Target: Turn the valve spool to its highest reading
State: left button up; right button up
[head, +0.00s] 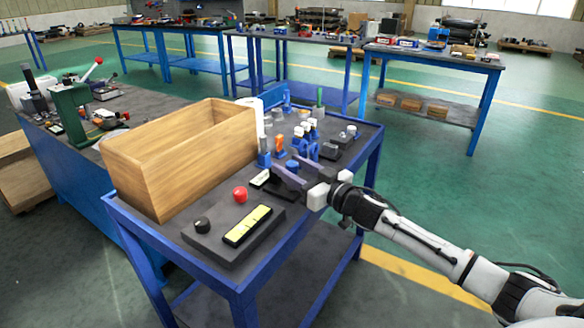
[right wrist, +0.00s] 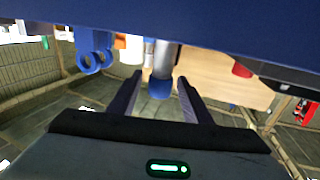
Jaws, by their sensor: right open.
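A small blue knob (head: 292,166), which looks like the valve spool, stands on the blue workbench among the small parts. In the right wrist view the blue knob (right wrist: 160,89) sits on a grey shaft, between the fingers. My right gripper (head: 288,168) is open around the knob; the wrist view shows the fingers (right wrist: 159,82) on either side, with gaps between them and the knob. No scale or reading of the spool can be made out. My left gripper is not in view.
A wooden box (head: 150,170) stands left on the bench. Blue rings (right wrist: 92,60) stand near the gripper.

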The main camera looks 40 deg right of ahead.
jog(key=c, duration=1.1)
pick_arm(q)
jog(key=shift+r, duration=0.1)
pick_arm(e)
jog(key=shift+o, duration=0.2)
jog(key=shift+a+m+h, duration=0.1)
jog(key=shift+m+h, duration=0.2)
jog(key=shift+h, duration=0.1)
